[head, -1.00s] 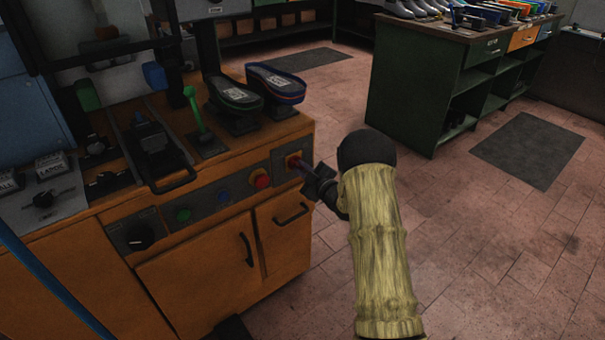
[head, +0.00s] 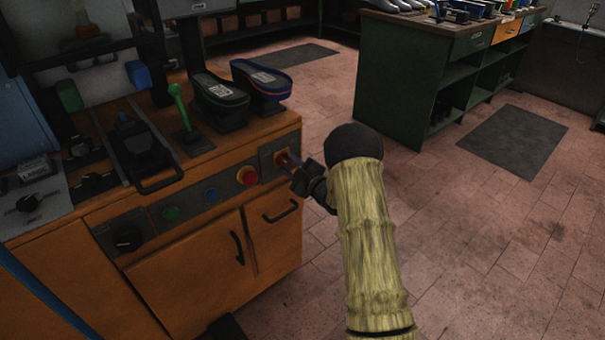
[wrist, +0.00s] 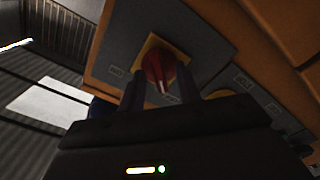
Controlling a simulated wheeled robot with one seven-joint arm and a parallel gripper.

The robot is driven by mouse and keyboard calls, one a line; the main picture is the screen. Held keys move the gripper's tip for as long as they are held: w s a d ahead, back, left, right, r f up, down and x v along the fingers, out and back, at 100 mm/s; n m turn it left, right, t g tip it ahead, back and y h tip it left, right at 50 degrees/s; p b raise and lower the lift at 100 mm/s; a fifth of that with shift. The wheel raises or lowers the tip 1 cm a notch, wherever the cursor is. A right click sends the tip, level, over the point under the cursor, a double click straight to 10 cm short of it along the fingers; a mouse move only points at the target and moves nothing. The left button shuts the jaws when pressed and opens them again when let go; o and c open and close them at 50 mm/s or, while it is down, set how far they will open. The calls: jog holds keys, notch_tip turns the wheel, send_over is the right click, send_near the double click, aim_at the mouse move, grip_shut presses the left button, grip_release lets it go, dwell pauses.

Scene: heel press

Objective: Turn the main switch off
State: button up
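The main switch (wrist: 156,67) is a red rotary knob on a yellow square plate, set in a grey panel. In the head view its yellow plate (head: 267,160) is at the right end of the orange cabinet's control strip, and my gripper partly hides the knob. My gripper (head: 287,163) points at the switch from the right. In the wrist view my gripper (wrist: 158,82) has its two dark fingers apart, one on each side of the red knob. I cannot tell whether they touch it.
Left of the switch are a red button (head: 247,176), a blue button (head: 211,195), a green button (head: 171,213) and a black knob (head: 128,238). A green lever (head: 180,106) and shoe forms (head: 220,93) stand above. The floor (head: 470,250) to the right is clear.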

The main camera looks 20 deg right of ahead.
jog(key=v, duration=1.7)
jog(key=shift+p, duration=0.45)
jog(key=shift+d, duration=0.1)
jog(key=s+a+r+m+g+h, duration=0.25)
jog(key=s+m+g, duration=0.25)
jog(key=s, duration=0.3)
jog(key=s+a+r+m+g+h, duration=0.2)
jog(key=s+a+m+g+h, duration=0.15)
jog(key=s, duration=0.35)
jog(key=s+a+r+m+g+h, duration=0.2)
jog(key=s+a+m+g, duration=0.3)
jog(key=s, duration=0.3)
notch_tip(320, 180, up, 26)
jog(key=d+p, duration=0.1)
jog(key=p, duration=2.6)
jog(key=shift+w+d+m, duration=0.2)
jog(key=shift+d+m, duration=0.05)
jog(key=shift+m, duration=0.1)
